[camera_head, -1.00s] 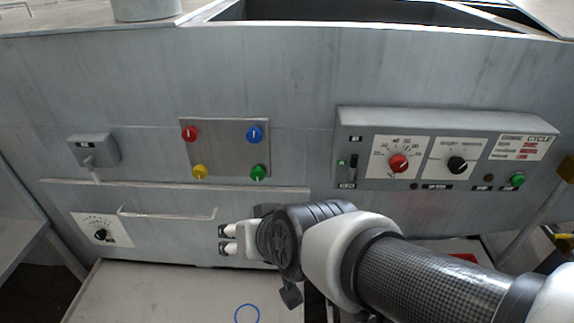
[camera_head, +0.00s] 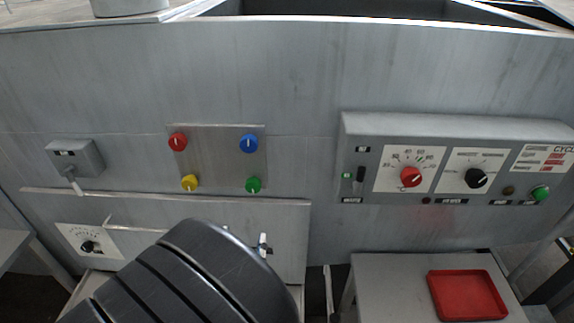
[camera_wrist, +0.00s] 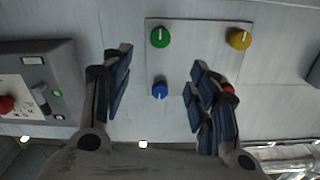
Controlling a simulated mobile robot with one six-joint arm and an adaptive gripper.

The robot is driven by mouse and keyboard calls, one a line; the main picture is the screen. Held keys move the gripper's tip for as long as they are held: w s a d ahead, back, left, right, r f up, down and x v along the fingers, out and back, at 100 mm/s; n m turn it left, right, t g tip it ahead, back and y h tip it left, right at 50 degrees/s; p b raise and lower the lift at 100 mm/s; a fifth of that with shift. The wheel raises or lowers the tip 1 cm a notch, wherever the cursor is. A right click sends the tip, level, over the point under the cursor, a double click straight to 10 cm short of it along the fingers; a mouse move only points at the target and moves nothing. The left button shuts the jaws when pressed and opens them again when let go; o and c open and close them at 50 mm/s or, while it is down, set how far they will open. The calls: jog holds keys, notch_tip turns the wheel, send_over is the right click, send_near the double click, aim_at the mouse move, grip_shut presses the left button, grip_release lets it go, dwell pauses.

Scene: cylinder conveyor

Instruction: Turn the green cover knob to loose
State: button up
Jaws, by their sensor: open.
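The green cover knob (camera_head: 253,184) is at the lower right of a metal plate (camera_head: 214,153), with its white mark about vertical. It also shows in the wrist view (camera_wrist: 160,37), where the plate appears upside down. My gripper (camera_wrist: 160,61) is open and empty in the wrist view. The green knob appears between and just beyond the fingertips there, with no contact visible. In the head view my dark arm link covers the lower middle and hides most of the gripper.
Red (camera_head: 178,142), blue (camera_head: 249,143) and yellow (camera_head: 189,183) knobs share the plate. A control box (camera_head: 362,124) protrudes at right, and a switch box (camera_head: 75,158) at left. A drawer front (camera_head: 290,215) lies below. A red tray (camera_head: 434,296) rests on a table at lower right.

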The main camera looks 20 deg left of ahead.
aim_at(253, 189)
jog(key=b+x, duration=0.2)
jog(key=x, duration=1.5)
jog(key=shift+w, duration=0.1)
jog(key=c, duration=1.1)
jog(key=shift+o, duration=0.2)
